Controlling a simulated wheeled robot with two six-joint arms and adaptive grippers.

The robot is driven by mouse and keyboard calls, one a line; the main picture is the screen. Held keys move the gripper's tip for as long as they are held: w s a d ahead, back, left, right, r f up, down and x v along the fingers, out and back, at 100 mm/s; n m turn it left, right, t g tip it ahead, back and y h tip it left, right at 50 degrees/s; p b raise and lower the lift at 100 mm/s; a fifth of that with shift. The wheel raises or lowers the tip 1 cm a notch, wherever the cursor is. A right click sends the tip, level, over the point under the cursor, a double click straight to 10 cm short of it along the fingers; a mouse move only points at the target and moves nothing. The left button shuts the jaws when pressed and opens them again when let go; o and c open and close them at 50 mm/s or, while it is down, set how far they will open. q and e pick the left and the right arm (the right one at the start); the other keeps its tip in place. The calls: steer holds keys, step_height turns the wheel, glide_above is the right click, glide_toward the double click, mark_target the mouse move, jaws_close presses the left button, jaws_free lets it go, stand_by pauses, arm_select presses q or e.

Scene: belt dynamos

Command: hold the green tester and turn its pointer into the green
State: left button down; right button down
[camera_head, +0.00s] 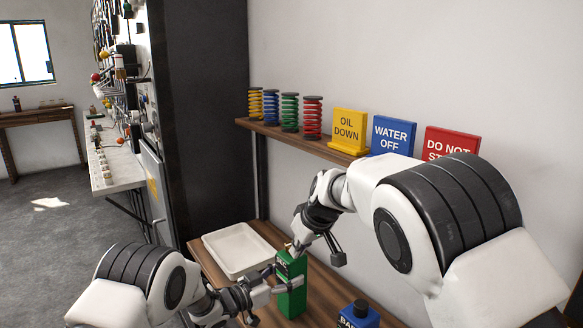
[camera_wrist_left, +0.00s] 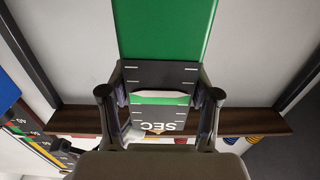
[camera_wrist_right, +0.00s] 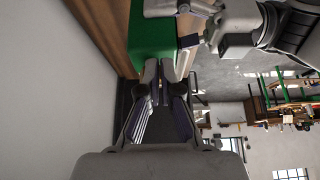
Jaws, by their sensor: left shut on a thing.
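The green tester (camera_head: 293,301) stands upright on the wooden bench in the head view. My left gripper (camera_head: 272,284) is shut around its upper part from the left. In the left wrist view the tester's green body (camera_wrist_left: 165,30) shows upside down, with a black dial face (camera_wrist_left: 160,73) bearing white ticks, a green band and "SEC" lettering between my left fingers (camera_wrist_left: 161,98). My right gripper (camera_head: 292,250) is at the tester's top. In the right wrist view its fingers (camera_wrist_right: 160,75) are close together with a narrow gap; whether they grip a knob there is unclear. The pointer's position is unclear.
A white tray (camera_head: 266,262) lies behind the tester, to its left. The wall shelf (camera_head: 312,142) above holds coloured springs and signs, including a yellow one (camera_head: 349,128). A dark cabinet (camera_head: 205,110) stands at left.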

steer(key=shift+s, duration=0.1)
steer(key=shift+s+d, duration=0.1)
steer(key=shift+s, duration=0.15)
step_height(320, 180, up, 6)
steer(key=shift+r, duration=0.15)
stand_by(0.4)
step_height(320, 180, down, 6)
steer(key=w+d, duration=0.1)
steer(key=shift+d, duration=0.2)
stand_by(0.4)
steer(key=shift+w+a, duration=0.15)
steer(key=shift+w, duration=0.1)
stand_by(0.4)
steer(key=shift+s+a, duration=0.15)
steer(key=shift+a, duration=0.05)
